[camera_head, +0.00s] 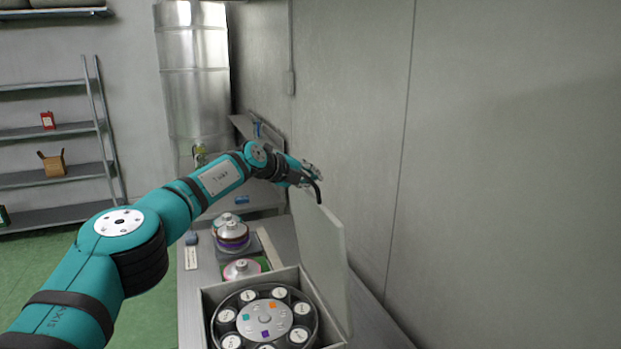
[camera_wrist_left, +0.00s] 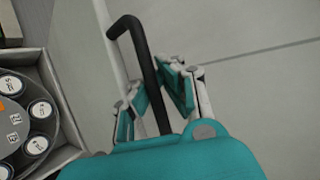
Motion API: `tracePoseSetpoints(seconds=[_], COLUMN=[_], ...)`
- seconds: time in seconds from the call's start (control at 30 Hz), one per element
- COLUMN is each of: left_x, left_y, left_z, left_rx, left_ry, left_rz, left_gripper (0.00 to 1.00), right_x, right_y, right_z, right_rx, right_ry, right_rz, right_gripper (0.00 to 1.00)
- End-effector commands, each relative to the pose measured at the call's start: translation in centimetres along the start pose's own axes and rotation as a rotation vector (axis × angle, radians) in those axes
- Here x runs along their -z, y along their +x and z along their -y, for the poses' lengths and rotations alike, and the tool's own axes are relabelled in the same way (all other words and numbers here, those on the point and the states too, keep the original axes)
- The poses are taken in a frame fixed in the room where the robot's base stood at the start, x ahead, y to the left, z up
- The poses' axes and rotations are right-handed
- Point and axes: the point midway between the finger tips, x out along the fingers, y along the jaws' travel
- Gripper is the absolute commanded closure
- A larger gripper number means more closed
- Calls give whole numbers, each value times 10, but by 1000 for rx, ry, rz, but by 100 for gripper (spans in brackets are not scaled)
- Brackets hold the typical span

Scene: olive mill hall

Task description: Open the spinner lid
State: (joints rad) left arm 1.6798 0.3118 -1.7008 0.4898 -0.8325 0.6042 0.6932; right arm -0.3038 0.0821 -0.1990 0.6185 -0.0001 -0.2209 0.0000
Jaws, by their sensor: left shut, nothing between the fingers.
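The spinner (camera_head: 208,308) is a pale box in the lower middle of the head view. Its round rotor (camera_head: 264,319) holds several white-capped containers and also shows at the left of the wrist view (camera_wrist_left: 12,118). The spinner lid (camera_head: 325,262) stands raised, nearly upright, on the box's right side by the wall. A black curved handle (camera_head: 318,192) is at its top, large in the wrist view (camera_wrist_left: 150,72). My left gripper (camera_head: 312,172) is shut by the handle with nothing held; whether it touches the handle is unclear. My right gripper is out of view.
The grey wall (camera_head: 500,150) is close to the lid on the right. Behind the spinner on the bench stand a metal-topped container (camera_head: 232,231) and a smaller one (camera_head: 242,268). A steel tank (camera_head: 192,75) and shelves (camera_head: 50,131) are farther back.

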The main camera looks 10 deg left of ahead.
Motion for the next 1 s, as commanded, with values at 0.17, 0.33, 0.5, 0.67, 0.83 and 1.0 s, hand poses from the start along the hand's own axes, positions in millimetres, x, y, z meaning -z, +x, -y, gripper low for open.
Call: tracePoseSetpoints(seconds=[0.17, 0.33, 0.5, 0.67, 0.83, 1.0], left_x=[-2, -1, -1, -1, -2, -2], left_y=[-2, -2, -1, -6, -20, -43], left_z=[5, 3, 2, 3, 4, 6], left_rx=[9, 6, 4, 4, 6, 11], left_ry=[0, 0, 0, 3, 5, 4], left_rz=[5, 3, 1, 2, 3, 4], left_gripper=[76, 66, 66, 66, 66, 66], right_x=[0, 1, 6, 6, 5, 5], right_y=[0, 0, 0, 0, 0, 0], right_z=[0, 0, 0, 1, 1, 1], right_rx=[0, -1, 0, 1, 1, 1], right_ry=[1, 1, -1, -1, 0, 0], right_rz=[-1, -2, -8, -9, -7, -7], right_gripper=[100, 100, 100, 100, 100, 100])
